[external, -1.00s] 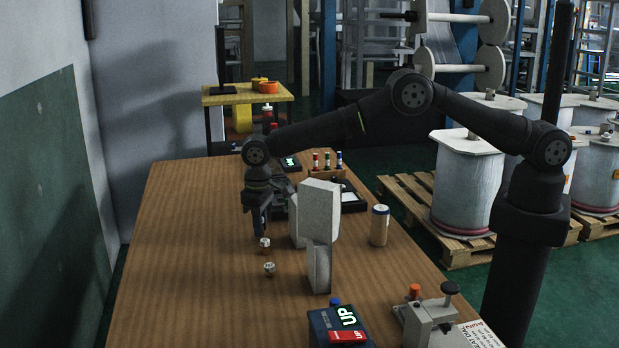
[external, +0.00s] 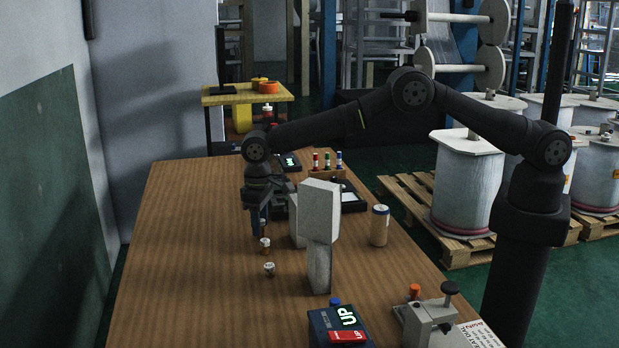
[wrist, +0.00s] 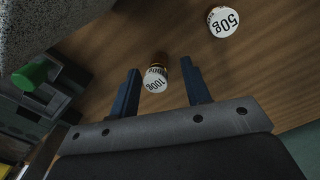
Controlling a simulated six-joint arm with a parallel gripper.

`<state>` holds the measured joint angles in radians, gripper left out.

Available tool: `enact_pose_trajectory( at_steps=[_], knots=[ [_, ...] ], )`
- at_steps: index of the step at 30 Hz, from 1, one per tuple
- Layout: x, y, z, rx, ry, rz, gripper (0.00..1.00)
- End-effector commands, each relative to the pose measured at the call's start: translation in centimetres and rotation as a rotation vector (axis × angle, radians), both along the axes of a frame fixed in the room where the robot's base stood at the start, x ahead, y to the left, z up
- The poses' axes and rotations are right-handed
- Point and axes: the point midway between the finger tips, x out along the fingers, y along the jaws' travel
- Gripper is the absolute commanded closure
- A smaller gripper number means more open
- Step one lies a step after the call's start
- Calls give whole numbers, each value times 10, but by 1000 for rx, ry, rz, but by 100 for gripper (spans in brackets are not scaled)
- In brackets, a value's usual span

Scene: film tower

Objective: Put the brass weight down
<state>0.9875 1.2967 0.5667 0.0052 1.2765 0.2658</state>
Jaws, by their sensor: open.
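The brass weight, marked 100g on its white top (wrist: 155,79), sits between the two blue fingers of my gripper (wrist: 160,72) in the wrist view. The fingers are spread, with a gap on each side of the weight. In the external view this weight (external: 265,246) stands on the wooden table just below my gripper (external: 258,228). A second small weight marked 50g (wrist: 223,21) stands apart from it; it also shows in the external view (external: 269,269).
A grey block-like tower (external: 319,225) stands close to the right of my gripper. A tan can (external: 380,225) is farther right. The table's left side is clear.

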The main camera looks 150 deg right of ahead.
Motion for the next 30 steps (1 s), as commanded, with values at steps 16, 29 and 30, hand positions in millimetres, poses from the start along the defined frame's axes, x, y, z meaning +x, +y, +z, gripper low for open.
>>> enact_pose_trajectory(
  at_steps=[16,29,30],
  knots=[
    [-1,0,100,0,0,0,56],
    [-1,0,106,0,0,0,56],
    [-1,0,105,0,0,0,56]
  ],
)
